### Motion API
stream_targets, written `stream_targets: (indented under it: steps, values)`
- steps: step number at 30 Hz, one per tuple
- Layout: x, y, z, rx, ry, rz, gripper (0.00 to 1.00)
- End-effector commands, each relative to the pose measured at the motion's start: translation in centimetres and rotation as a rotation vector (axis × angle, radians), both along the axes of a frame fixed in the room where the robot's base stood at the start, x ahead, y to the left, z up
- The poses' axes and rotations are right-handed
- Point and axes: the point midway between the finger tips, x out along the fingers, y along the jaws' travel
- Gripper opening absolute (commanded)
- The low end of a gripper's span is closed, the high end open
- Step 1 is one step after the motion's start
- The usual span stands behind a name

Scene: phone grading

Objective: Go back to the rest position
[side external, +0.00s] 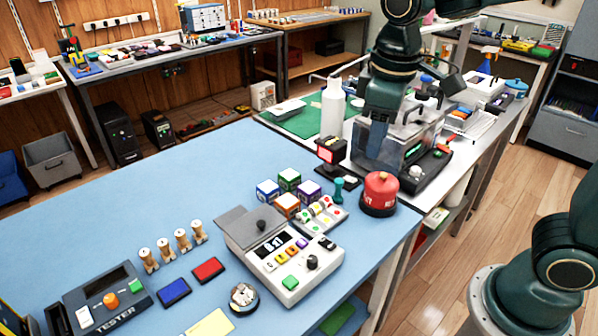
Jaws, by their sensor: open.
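My gripper (374,148) is at the lower end of the dark green wrist, in the upper right middle of the side external view. The upper arm leaves the picture at the top. My base is at the lower right, partly cut off.
Near the gripper stand a white bottle (332,108), a red canister (380,190), and a dark device with a red screen (331,151). Coloured cubes (287,204), a white console (282,262) and a tester (108,300) occupy the blue table (130,225). Its left back is clear.

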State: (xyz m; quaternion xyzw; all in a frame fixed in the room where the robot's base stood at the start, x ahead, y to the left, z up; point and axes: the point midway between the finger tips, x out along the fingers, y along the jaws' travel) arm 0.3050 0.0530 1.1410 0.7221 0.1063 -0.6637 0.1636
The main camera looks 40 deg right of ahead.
Motion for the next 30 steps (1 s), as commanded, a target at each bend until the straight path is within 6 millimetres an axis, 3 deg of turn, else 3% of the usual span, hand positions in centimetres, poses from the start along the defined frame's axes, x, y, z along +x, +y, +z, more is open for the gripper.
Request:
stream_targets:
  steps: [9, 21, 30]
  values:
    - [-4.8, -3.0, 1.5, 0.063, -0.149, -0.132, 0.42]
    - [-10.5, -5.0, 1.1, 0.14, -0.328, -0.292, 0.42]
    - [-12.5, -5.3, 0.3, 0.172, -0.399, -0.351, 0.42]
